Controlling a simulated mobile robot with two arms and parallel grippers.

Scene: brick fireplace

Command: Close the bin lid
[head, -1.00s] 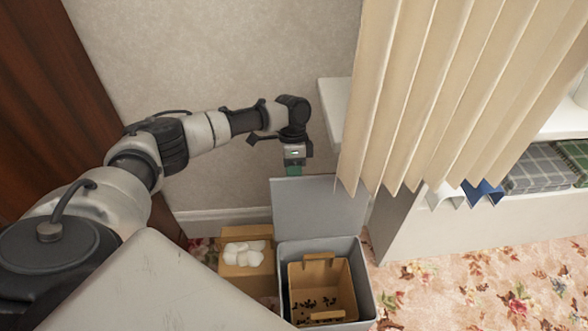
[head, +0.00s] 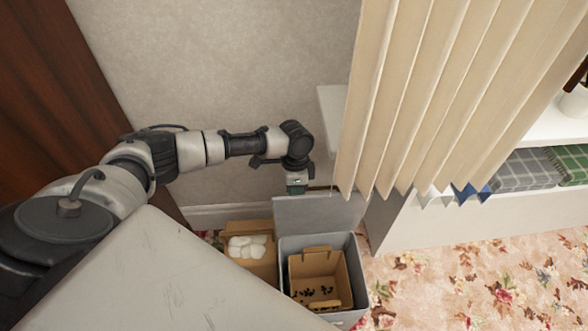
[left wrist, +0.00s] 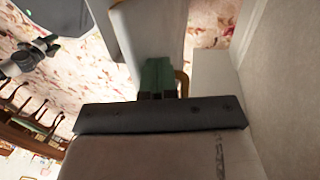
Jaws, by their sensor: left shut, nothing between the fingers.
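The grey bin (head: 364,272) stands on the floor at the lower middle of the head view. Its lid (head: 318,214) is raised along the back edge, so the bin is open. My left gripper (head: 297,190) is shut and empty, pointing down at the lid's upper left edge. I cannot tell whether it touches the lid. In the left wrist view its green fingertips (left wrist: 158,74) are together in front of a grey panel, which looks like the lid (left wrist: 150,28). My right gripper is not in view.
Inside the bin is a cardboard box (head: 340,268) with dark bits. Left of it stands another box (head: 262,268) with white items. A curtain (head: 420,100) hangs close on the right, before a white shelf (head: 425,222). A wall stands behind.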

